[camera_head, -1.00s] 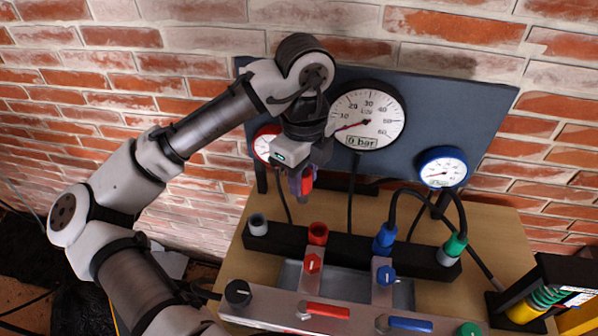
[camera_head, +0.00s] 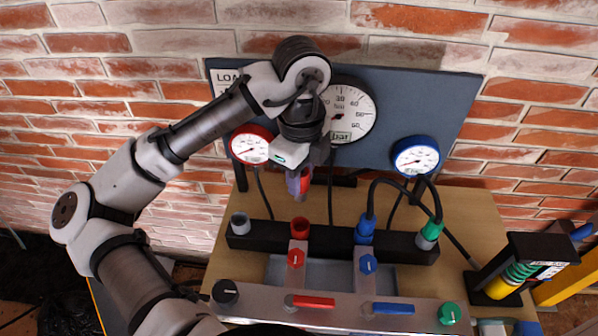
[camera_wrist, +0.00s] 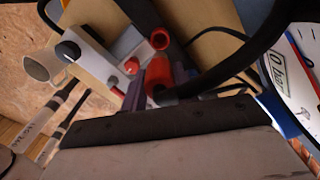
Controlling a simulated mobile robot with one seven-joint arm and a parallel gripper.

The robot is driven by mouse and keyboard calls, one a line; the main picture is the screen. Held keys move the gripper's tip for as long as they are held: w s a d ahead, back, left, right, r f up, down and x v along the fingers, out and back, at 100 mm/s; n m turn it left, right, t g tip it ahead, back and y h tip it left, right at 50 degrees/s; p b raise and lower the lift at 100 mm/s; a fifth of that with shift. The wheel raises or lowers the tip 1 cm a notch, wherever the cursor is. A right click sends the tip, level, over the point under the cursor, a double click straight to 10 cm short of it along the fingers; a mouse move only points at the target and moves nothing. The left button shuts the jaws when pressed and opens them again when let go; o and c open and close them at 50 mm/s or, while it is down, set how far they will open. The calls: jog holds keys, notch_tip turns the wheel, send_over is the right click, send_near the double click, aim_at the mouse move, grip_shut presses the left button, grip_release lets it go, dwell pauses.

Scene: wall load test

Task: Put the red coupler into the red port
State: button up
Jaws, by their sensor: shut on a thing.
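My gripper (camera_head: 298,188) is shut on the red coupler (camera_head: 306,180) and holds it in the air above the bench. In the wrist view the red coupler (camera_wrist: 159,78) sits between the fingers, with a black hose (camera_wrist: 222,65) running off to the right. The red port (camera_head: 299,226) is an upright red socket on the black block, below my gripper in the head view. It also shows in the wrist view as an open red ring (camera_wrist: 160,39), just beyond the coupler. Coupler and port are apart.
The black block (camera_head: 335,239) also carries a grey port (camera_head: 240,223), a blue port (camera_head: 364,231) and a green coupler (camera_head: 431,231). Red (camera_head: 313,301) and blue (camera_head: 393,308) levers lie in front. Gauges on a dark panel (camera_head: 430,110) stand behind my gripper.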

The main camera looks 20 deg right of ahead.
aim_at(301, 199)
jog(key=shift+f, duration=0.15)
jog(key=shift+f+b, duration=1.85)
jog(key=shift+f, duration=1.25)
jog(key=shift+f, duration=0.25)
jog(key=shift+f+b, duration=0.5)
jog(key=shift+f, duration=0.15)
jog(key=shift+f, duration=0.25)
jog(key=shift+f, duration=0.3)
jog(key=shift+f, duration=0.25)
jog(key=shift+f+b, duration=0.45)
jog(key=shift+f, duration=0.05)
jog(key=shift+f, duration=0.25)
